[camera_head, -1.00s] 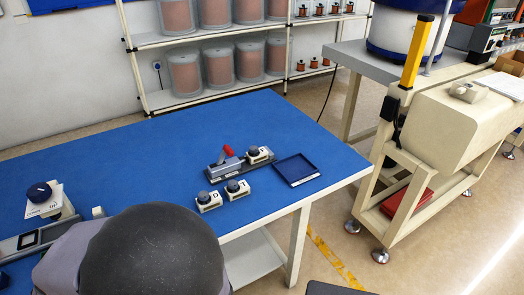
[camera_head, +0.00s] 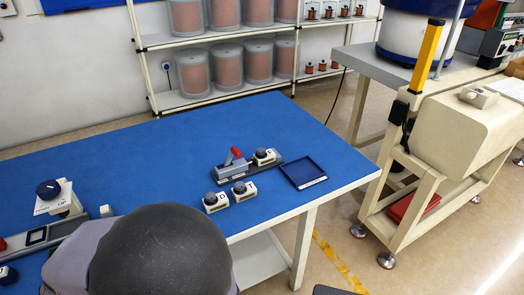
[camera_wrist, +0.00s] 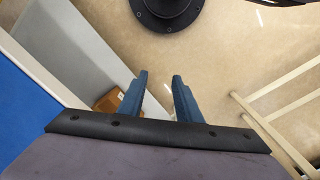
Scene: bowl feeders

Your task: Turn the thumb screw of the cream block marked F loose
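Three cream blocks with dark round thumb screws are on the blue table. One block (camera_head: 266,159) sits at the right end of a grey fixture with a red lever (camera_head: 236,152). The other two, a left block (camera_head: 216,206) and a right block (camera_head: 246,195), stand side by side in front of it. Their letters are too small to read surely, so I cannot tell which is F. My gripper (camera_wrist: 158,76) shows in the wrist view, its two blue fingers apart and empty, over the floor beside the table, away from the blocks.
A blue tray (camera_head: 303,183) lies right of the fixture, near the table edge. A device with a dark blue knob (camera_head: 48,189) stands at the table's left. A shelf (camera_head: 205,95) with spools is behind. The middle of the blue table (camera_head: 165,155) is clear.

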